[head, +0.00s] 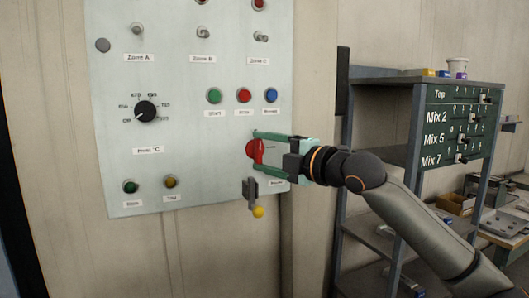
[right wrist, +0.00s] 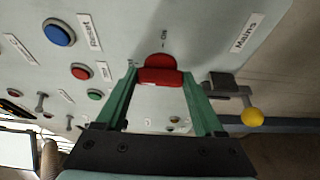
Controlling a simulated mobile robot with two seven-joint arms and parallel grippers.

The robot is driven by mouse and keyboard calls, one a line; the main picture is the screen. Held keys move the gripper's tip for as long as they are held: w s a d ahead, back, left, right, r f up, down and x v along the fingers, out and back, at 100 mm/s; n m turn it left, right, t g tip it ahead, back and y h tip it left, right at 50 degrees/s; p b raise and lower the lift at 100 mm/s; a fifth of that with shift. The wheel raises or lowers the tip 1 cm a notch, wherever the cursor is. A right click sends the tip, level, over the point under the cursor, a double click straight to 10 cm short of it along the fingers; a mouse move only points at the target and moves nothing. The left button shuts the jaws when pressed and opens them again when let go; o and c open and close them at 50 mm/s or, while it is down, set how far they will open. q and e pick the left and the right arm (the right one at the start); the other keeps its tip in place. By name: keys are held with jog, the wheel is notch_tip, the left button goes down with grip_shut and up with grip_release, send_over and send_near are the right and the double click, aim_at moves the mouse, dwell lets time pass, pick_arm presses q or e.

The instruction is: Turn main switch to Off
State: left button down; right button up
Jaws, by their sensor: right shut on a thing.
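The red main switch (head: 252,149) is on the lower right of the pale control panel (head: 205,180). Its red handle stands roughly upright in the head view and also shows in the right wrist view (right wrist: 160,76). A small "On" mark (right wrist: 164,40) is just beyond it there, and the "Mains" label (right wrist: 246,33) is to its right. My right gripper (head: 260,151) is shut on the handle, with one green finger above and one below in the head view. The fingers partly hide the switch. My left gripper is not in view.
A small latch with a yellow ball (head: 258,212) hangs just below the switch, close to the lower finger. Green, red and blue buttons (head: 243,95) are above. A dark knob (head: 145,110) is to the left. A metal shelf rack (head: 400,155) stands to the right, behind my arm.

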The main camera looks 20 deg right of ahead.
jog(key=shift+f, duration=0.1)
dwell(0.4)
jog(key=o, duration=1.4)
jog(key=shift+a, duration=0.1)
jog(key=shift+s, duration=0.1)
jog(key=shift+s+d, duration=0.25)
jog(key=b+v, duration=0.3)
jog(key=v, duration=0.8)
jog(key=shift+s+d, duration=0.15)
jog(key=shift+s, duration=0.2)
